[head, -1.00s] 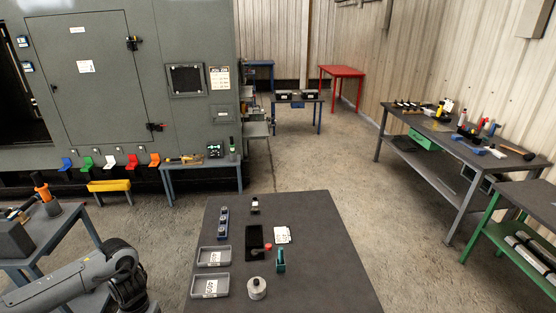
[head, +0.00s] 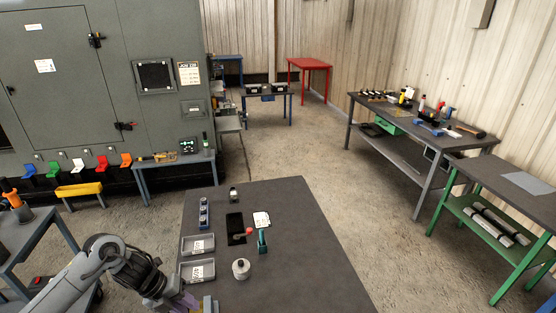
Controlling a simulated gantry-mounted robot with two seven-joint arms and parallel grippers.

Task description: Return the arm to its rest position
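My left arm comes in from the lower left. Its gripper (head: 195,306) is at the bottom edge of the view, by the near left edge of the dark table (head: 300,245); the fingertips are cut off or too unclear to judge. My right arm is not in view. On the table lie two grey trays with labels, the far one (head: 197,245) and the near one (head: 197,271). A round metal part (head: 241,268), a dark flat plate (head: 236,228), a white card (head: 261,219) and a teal tool (head: 262,241) lie to their right.
A blue strip (head: 204,212) and a small dark item (head: 233,194) lie farther back on the table. The table's right half is clear. A grey cart (head: 28,245) stands at left, a green-framed bench (head: 500,210) at right, and a large grey enclosure (head: 60,90) behind.

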